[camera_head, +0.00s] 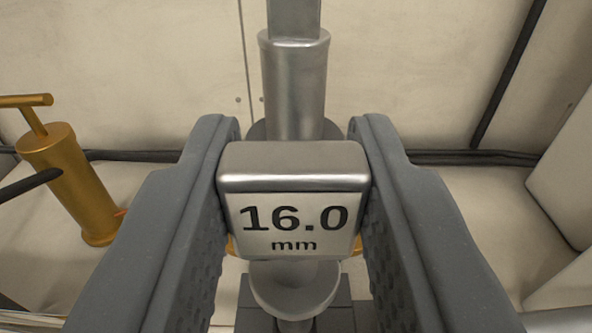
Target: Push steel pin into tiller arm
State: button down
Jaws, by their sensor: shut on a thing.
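My gripper (293,150) is shut on the steel block head of the pin (293,215), marked "16.0 mm". One grey jaw lies along each side of the block. Below the block, a rounded pale grey collar (294,288) shows, with a narrower stem under it. Behind the block stands an upright steel post (294,85) with a squared top. I cannot clearly make out the tiller arm or its hole; the block and jaws cover that area. I cannot tell whether the stem is in a hole.
A brass cylinder with a T-handle (68,185) stands at the left. Dark pipes or hoses (480,158) run along the foot of the pale back wall (420,70). A pale box-like panel (570,180) is at the right. A dark tiled surface (335,318) shows below the collar.

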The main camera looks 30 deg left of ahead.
aim_at(294, 318)
jog(key=shift+f+b, duration=0.5)
jog(key=shift+f, duration=1.4)
dwell(1.9)
